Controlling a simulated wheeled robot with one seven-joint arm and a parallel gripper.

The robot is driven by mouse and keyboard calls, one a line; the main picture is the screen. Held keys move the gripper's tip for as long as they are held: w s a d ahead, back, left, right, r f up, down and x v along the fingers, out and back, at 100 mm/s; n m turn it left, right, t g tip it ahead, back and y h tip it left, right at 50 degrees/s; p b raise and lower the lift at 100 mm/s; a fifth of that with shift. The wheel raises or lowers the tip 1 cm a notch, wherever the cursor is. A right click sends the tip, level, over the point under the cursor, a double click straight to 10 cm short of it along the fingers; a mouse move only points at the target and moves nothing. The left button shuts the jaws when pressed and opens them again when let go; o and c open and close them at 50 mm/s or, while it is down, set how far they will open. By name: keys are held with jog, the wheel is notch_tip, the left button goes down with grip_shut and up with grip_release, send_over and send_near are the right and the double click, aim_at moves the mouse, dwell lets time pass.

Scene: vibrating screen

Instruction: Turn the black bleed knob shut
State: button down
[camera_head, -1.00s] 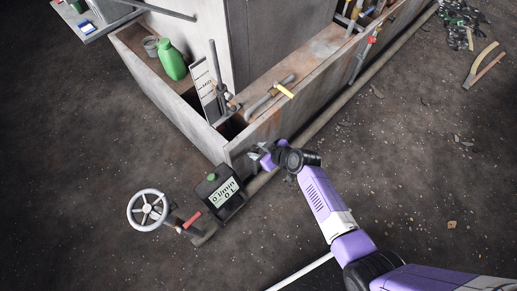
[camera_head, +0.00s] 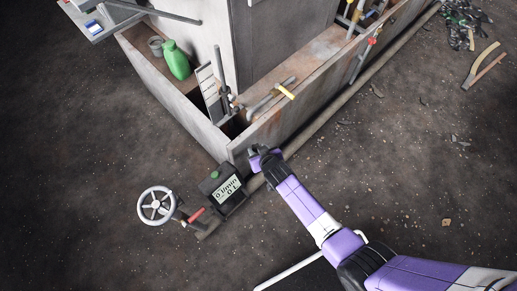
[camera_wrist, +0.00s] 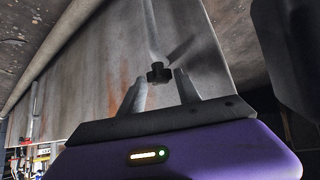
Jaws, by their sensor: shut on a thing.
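The black bleed knob (camera_wrist: 159,71) shows in the wrist view as a small lobed knob at the lower end of a thin grey pipe, close to the stained metal wall. My gripper (camera_wrist: 158,82) has one grey finger on each side of it and is shut on it. In the head view my gripper (camera_head: 255,153) is at the near corner of the long metal trough, and the knob is hidden there. How far the knob is turned cannot be told.
A black meter box (camera_head: 223,190) with a digital display and a spoked handwheel (camera_head: 156,205) stand left of my gripper. A pipe (camera_head: 330,112) runs along the trough's foot. A green bottle (camera_head: 176,60) stands in the trough.

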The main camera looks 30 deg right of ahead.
jog(key=shift+a+f+m+h+b, duration=0.2)
jog(key=shift+m+h+b, duration=0.65)
jog(key=shift+b, duration=0.8)
jog(key=shift+m+b, duration=0.45)
jog(key=shift+b, duration=0.2)
jog(key=shift+r+m+g+h+b, duration=0.15)
jog(key=shift+m+g+h+b, duration=0.15)
jog(key=shift+m+h+b, duration=0.25)
jog(key=c, duration=1)
grip_release()
jog(key=shift+o, duration=0.6)
jog(key=shift+w+a+r, duration=0.1)
jog(key=shift+a, duration=0.05)
jog(key=shift+r+n+y, duration=0.1)
jog(key=shift+n+y, duration=0.15)
jog(key=shift+y, duration=0.05)
